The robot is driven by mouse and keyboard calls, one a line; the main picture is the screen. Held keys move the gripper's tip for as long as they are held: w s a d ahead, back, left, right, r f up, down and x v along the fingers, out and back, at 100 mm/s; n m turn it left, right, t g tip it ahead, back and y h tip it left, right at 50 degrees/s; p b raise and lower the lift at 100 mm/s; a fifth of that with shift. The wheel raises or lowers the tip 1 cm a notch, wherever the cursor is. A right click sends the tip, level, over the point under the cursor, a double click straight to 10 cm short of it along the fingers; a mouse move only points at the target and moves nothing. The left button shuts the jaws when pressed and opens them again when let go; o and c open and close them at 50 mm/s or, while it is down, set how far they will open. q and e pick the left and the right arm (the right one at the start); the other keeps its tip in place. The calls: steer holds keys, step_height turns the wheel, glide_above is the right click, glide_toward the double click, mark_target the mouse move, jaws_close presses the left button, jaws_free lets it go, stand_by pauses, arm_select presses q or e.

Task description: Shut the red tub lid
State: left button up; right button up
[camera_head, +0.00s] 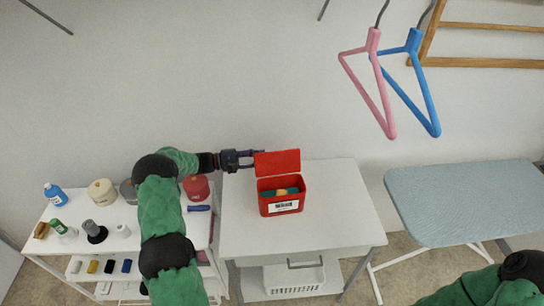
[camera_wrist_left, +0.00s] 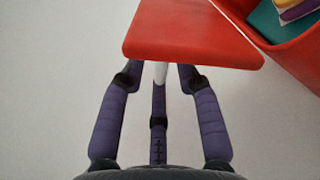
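The red tub (camera_head: 282,206) stands on the white table with its red lid (camera_head: 278,163) swung up, standing open at the back. Something yellow and teal shows inside. My left gripper (camera_head: 254,158) is at the lid's left edge, with its purple fingers pointing at it. In the left wrist view, the lid (camera_wrist_left: 190,35) covers the tips of the spread fingers (camera_wrist_left: 160,75); whether they touch it I cannot tell. The tub (camera_wrist_left: 297,45) shows at the upper right. My right gripper is out of view; only part of its arm shows at lower right.
The white table (camera_head: 335,215) has free room around the tub. A white cart (camera_head: 200,228) with bottles and jars stands at left, under my left arm. An ironing board (camera_head: 455,200) stands at right. A pink hanger (camera_head: 370,85) and a blue hanger (camera_head: 425,90) hang above.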

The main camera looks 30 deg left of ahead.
mark_target(272, 155)
arm_select(q)
steer(key=shift+b+x, duration=0.3)
steer(key=shift+x, duration=2.4)
steer(key=shift+c, duration=0.3)
jaws_close()
